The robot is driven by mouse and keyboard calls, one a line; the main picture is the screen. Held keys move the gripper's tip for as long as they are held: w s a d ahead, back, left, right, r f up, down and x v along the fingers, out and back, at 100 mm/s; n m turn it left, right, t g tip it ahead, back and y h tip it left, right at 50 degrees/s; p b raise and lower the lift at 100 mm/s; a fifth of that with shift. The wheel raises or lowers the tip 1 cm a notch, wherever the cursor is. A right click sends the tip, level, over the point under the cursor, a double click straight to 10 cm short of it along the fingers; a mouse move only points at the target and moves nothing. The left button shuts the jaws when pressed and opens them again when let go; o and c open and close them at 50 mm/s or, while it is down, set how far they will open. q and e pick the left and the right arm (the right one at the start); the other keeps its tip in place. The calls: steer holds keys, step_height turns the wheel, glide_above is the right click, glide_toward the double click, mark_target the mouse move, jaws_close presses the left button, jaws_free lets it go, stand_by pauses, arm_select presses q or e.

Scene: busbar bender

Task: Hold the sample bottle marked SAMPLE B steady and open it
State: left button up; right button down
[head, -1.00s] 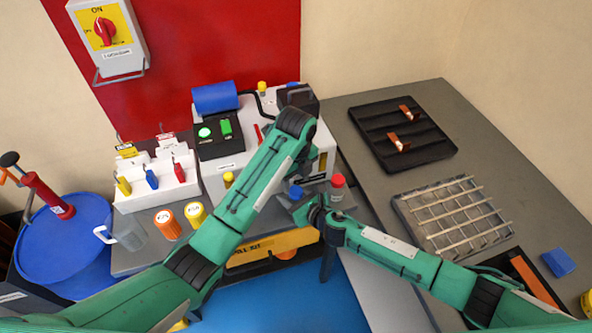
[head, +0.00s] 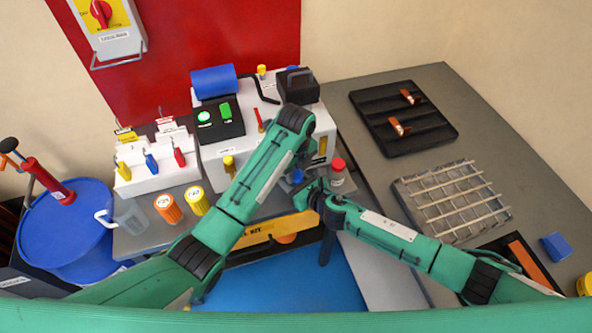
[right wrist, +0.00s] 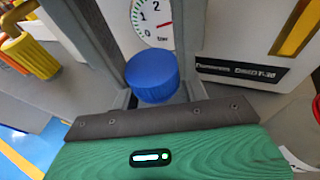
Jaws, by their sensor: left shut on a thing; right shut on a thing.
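A sample bottle with a blue cap (head: 297,177) stands in front of the white machine. My grippers hide most of its body, and no SAMPLE B marking can be read. My left gripper (head: 304,170) comes down over the machine's front and is shut on the bottle; its fingertips are mostly hidden. My right gripper (head: 304,188) reaches in from the right and is shut on the blue cap. In the right wrist view, the blue cap (right wrist: 154,76) sits between its two grey fingers. I cannot tell whether the cap has turned.
A red-capped bottle (head: 338,170) stands close on the right. A pressure gauge (right wrist: 158,20) is behind the cap. Orange (head: 168,208) and yellow (head: 197,201) jars stand left. A black tray (head: 403,118) and wire rack (head: 452,201) lie on the right bench.

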arm_select(q)
steer(key=n, duration=0.6)
steer(key=shift+n, duration=0.4)
steer(key=o, duration=1.1)
steer(key=shift+r, duration=2.3)
steer(key=shift+c, duration=0.6)
steer(key=shift+w+r+m, duration=0.15)
steer(key=shift+r+m, duration=0.6)
steer(key=shift+m, duration=0.45)
steer(key=m, duration=0.1)
steer(key=r+m, duration=0.1)
steer(key=m, duration=0.2)
steer(key=shift+r, duration=0.35)
steer(key=shift+f, duration=3.9)
